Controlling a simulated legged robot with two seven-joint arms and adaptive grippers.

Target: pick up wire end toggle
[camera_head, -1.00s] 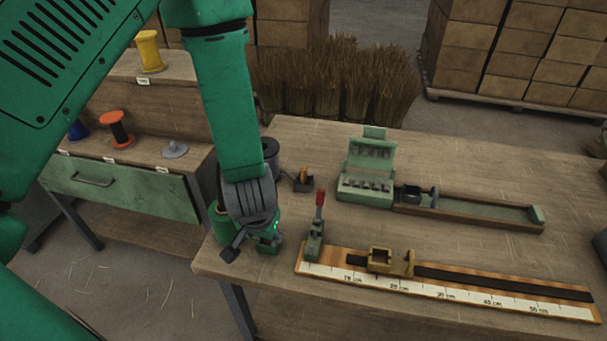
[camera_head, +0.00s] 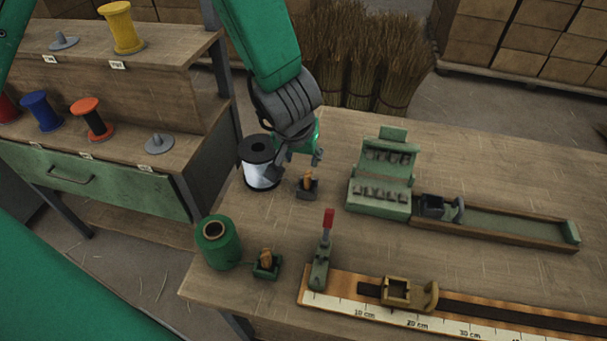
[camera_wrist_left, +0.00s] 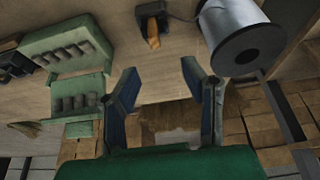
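A small tan wooden toggle (camera_head: 308,179) stands in a dark holder (camera_head: 307,190) beside the white wire spool (camera_head: 262,175). In the left wrist view the toggle (camera_wrist_left: 153,34) shows above the fingers, with a thin wire running from it towards the spool (camera_wrist_left: 232,25). A second tan toggle (camera_head: 266,257) sits in a green holder by the green spool (camera_head: 217,242). My right gripper is not in view.
A green open box (camera_head: 382,187) and a long tray (camera_head: 510,222) stand to the right. A red-handled clamp (camera_head: 323,253) and a ruler board (camera_head: 440,316) lie in front. A spool shelf (camera_head: 130,90) is at the left. Broom bristles (camera_head: 350,60) stand behind.

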